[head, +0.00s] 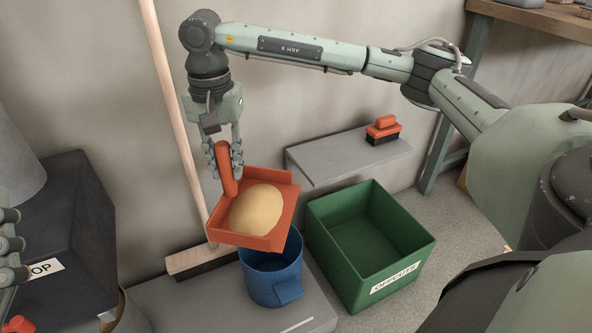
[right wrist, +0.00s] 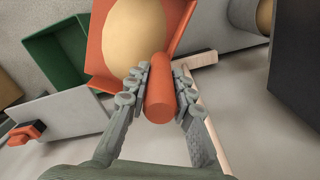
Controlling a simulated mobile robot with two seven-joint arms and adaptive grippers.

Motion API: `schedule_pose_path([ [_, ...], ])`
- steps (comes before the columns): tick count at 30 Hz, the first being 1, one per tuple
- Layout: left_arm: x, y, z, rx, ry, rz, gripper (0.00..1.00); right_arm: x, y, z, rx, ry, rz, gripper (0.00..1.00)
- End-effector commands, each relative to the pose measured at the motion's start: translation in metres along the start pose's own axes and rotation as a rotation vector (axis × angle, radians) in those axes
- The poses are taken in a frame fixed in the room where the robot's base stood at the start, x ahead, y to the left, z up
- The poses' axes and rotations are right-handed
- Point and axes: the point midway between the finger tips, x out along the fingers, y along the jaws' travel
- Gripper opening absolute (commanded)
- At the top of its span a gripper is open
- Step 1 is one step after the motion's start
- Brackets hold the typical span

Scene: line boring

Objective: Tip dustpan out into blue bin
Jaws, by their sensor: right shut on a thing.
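My right gripper (head: 228,158) is shut on the handle of the orange-red dustpan (head: 284,193). The dustpan holds a rounded tan heap (head: 256,211) and looks close to level or only a little tilted. It hangs above the blue bin (head: 272,282), covering part of the bin's opening. The right wrist view shows the dustpan handle (right wrist: 159,95) between my fingers (right wrist: 160,85), with the heap in the pan beyond. The bin stands on a grey slab and has a blue lip at its front. Part of my left gripper (head: 10,250) shows at the left edge; its jaw state is unclear.
A green bin marked OFFCUTS (head: 352,272) stands right of the blue bin and looks empty. A broom (head: 178,130) leans on the wall behind the dustpan. An orange brush (head: 383,130) lies on a grey shelf (head: 345,157). A dark box (head: 75,210) stands at left.

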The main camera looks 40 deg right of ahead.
Motion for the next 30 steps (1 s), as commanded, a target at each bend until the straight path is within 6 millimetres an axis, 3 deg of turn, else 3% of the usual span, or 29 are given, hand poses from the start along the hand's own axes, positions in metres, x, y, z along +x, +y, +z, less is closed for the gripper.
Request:
schedule_pose_path([
  [5, 0.001, 0.001, 0.006, -0.004, -0.058, 0.000, 0.80, 0.047, 0.027, -0.053, 0.660, -0.001, 0.008, 0.00],
  [9, -0.002, 0.004, 0.015, -0.012, -0.109, 0.000, 0.80, 0.086, 0.059, -0.095, 1.182, 0.001, 0.009, 0.00],
  [15, -0.004, 0.006, 0.025, -0.018, -0.169, 0.003, 0.80, 0.129, 0.110, -0.140, 1.779, 0.002, 0.005, 0.00],
  [21, -0.004, 0.006, 0.028, -0.017, -0.192, 0.004, 0.80, 0.147, 0.138, -0.160, 2.057, -0.003, 0.001, 0.00],
  [30, -0.004, 0.005, 0.027, -0.014, -0.194, 0.004, 0.80, 0.150, 0.142, -0.163, 2.108, -0.005, 0.000, 0.00],
])
